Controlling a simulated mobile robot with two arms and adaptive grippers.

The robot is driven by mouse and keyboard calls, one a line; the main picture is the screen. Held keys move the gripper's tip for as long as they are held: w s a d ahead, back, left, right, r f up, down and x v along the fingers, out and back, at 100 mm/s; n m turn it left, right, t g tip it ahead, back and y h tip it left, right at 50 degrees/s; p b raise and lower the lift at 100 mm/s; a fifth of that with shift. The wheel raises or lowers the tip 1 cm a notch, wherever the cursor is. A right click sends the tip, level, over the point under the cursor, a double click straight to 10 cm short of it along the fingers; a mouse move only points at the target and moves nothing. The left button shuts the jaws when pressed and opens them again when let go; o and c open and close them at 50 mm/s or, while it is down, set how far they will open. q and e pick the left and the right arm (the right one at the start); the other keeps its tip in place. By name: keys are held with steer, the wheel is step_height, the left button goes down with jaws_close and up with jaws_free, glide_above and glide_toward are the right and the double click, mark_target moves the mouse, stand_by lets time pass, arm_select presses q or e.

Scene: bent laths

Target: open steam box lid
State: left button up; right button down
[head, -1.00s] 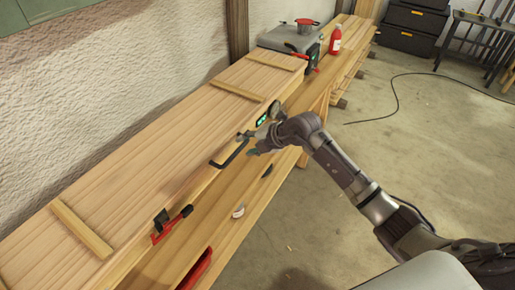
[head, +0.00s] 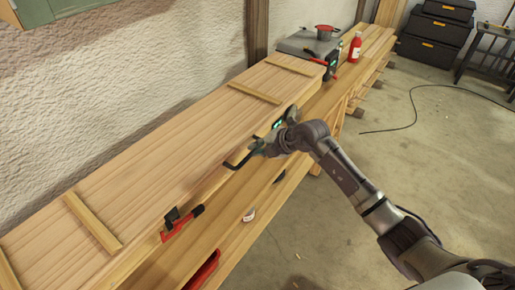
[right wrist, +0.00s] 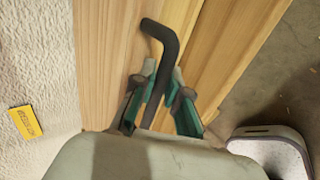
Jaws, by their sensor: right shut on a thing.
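The steam box is a long wooden box along the wall, with its flat plank lid (head: 165,150) lying on it and battens across the top. A black bent handle (head: 236,164) sticks out at the lid's front edge. My right gripper (head: 260,149) is at this handle. In the right wrist view the handle (right wrist: 165,38) runs between the teal-padded fingers of my right gripper (right wrist: 162,88), which are shut on it. A red and black latch (head: 180,222) sits on the front edge to the left. My left gripper is not in view.
A grey unit with a red pot (head: 325,32) and a red bottle (head: 355,47) stand at the far end. The lower bench (head: 225,225) runs along the box front. Black cases (head: 437,30) stand at the back right.

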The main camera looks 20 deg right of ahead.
steer(key=shift+r, duration=0.15)
steer(key=r, duration=0.7)
steer(key=shift+w+a, duration=0.2)
steer(key=shift+w, duration=0.15)
steer(key=w+a+r, duration=0.6)
steer(key=w+r, duration=0.1)
steer(key=r, duration=0.4)
steer(key=w+a+r, duration=0.6)
steer(key=w+r, duration=0.2)
steer(key=r, duration=0.3)
steer(key=shift+w+r, duration=0.2)
steer(key=shift+w, duration=0.05)
